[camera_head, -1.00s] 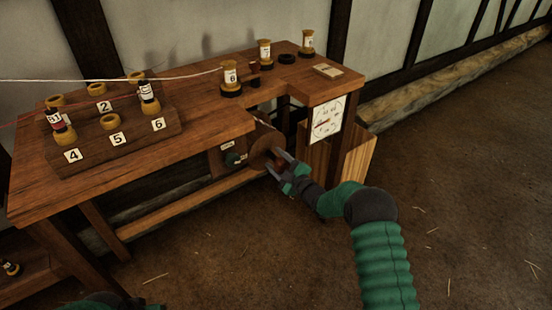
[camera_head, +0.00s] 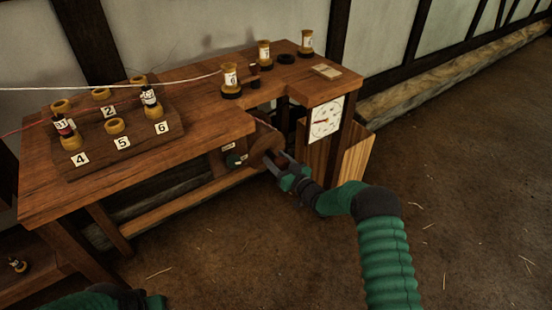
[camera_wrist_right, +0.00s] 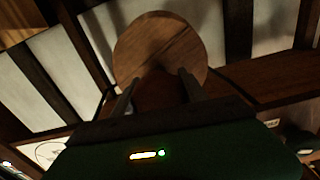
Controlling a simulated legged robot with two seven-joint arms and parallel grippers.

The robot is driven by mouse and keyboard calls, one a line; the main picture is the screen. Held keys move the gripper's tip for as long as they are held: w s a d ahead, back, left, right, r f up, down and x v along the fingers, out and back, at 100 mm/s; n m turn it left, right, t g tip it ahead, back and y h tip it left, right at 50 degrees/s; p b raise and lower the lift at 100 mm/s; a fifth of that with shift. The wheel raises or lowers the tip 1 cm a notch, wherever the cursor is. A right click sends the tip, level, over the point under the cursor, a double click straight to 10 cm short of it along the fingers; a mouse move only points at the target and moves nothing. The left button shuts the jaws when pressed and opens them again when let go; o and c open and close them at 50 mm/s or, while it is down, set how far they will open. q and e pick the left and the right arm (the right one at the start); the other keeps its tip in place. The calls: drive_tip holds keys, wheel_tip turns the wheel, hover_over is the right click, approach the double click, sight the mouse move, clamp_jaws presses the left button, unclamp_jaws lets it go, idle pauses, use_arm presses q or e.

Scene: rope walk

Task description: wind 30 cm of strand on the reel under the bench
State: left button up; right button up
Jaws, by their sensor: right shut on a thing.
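The reel (camera_head: 266,142) is a round wooden disc under the bench's notched front edge. It also fills the upper middle of the right wrist view (camera_wrist_right: 160,45). My right gripper (camera_head: 277,160) is shut on the reel's reddish-brown handle (camera_wrist_right: 160,92), between its two fingers in front of the disc. A pale strand (camera_head: 120,87) crosses from the left to a yellow spool (camera_head: 230,77) on the bench top. A dial with a red needle (camera_head: 325,120) hangs on the bench's right end. Only a green part of my left arm shows at the lower left.
The wooden bench (camera_head: 190,150) carries a rack with numbered spools (camera_head: 115,135) at left. More spools (camera_head: 264,53) and a small block (camera_head: 327,71) stand at the back right. A wooden bin (camera_head: 350,150) is beside the reel. The floor at right is clear.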

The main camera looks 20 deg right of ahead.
drive_tip(key=m, duration=0.3)
drive_tip(key=f+m, duration=0.1)
drive_tip(key=m, duration=0.1)
drive_tip(key=shift+s+m+p, duration=0.2)
drive_tip(key=shift+m+p, duration=0.15)
drive_tip(key=shift+m, duration=0.05)
drive_tip(key=m, duration=0.5)
drive_tip(key=shift+m, duration=0.4)
drive_tip(key=o, duration=1.1)
drive_tip(key=shift+a, duration=0.1)
drive_tip(key=shift+c, duration=0.2)
drive_tip(key=o, duration=0.3)
drive_tip(key=shift+w, duration=0.1)
drive_tip(key=shift+r, duration=0.15)
drive_tip(key=shift+r, duration=0.15)
